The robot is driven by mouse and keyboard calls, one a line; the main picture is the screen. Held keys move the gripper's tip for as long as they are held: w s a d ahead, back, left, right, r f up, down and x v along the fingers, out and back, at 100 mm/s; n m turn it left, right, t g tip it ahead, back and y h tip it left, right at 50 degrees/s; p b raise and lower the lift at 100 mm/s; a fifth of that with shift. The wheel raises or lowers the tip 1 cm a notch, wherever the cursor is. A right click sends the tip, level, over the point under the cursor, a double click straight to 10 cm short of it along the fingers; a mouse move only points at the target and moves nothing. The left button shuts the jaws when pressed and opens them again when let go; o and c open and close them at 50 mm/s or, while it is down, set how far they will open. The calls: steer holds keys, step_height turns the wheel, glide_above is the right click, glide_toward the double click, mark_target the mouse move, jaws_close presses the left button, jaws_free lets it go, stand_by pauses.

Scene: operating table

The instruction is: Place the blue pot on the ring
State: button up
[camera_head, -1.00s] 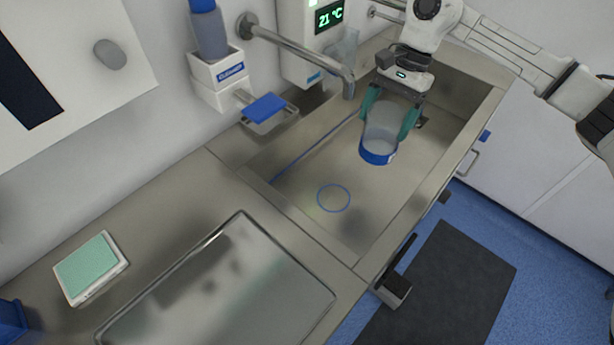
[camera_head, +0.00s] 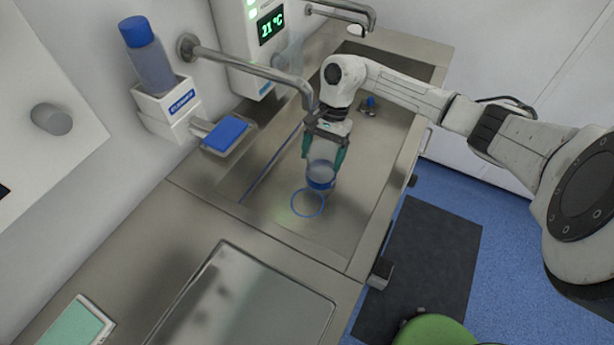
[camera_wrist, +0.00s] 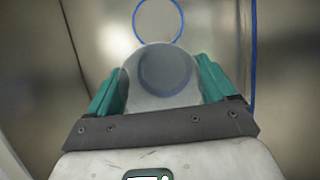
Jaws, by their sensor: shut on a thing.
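The blue pot (camera_head: 321,178) is a small cup with a clear greyish wall and a blue band around its lower part. My gripper (camera_head: 324,158) is shut on it, with one green finger on each side, and holds it upright or nearly so. In the wrist view the pot (camera_wrist: 162,80) sits between the two green fingers. The ring (camera_head: 308,202) is a thin blue circle on the metal sink floor. In the head view the pot is just above and right of the ring. In the wrist view the ring (camera_wrist: 158,18) lies beyond the pot at the top edge.
A metal tap (camera_head: 250,65) reaches out over the left of the sink (camera_head: 345,215). A metal tray (camera_head: 245,305) lies on the near counter. The sink floor around the ring is clear.

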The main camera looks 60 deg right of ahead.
mark_target(316, 163)
steer(key=a, duration=0.3)
steer(key=shift+a+r+p, duration=0.1)
steer(key=shift+r+p, duration=0.2)
steer(key=shift+p, duration=0.1)
steer(key=a, duration=0.1)
steer(key=a+f+p, duration=0.1)
steer(key=a, duration=0.1)
steer(key=a+p, duration=0.1)
steer(key=shift+s+a+f, duration=0.15)
steer(key=shift+a+f, duration=0.1)
steer(key=shift+a, duration=0.1)
steer(key=shift+f, duration=0.3)
steer(key=o, duration=1.2)
steer(key=shift+r, duration=0.1)
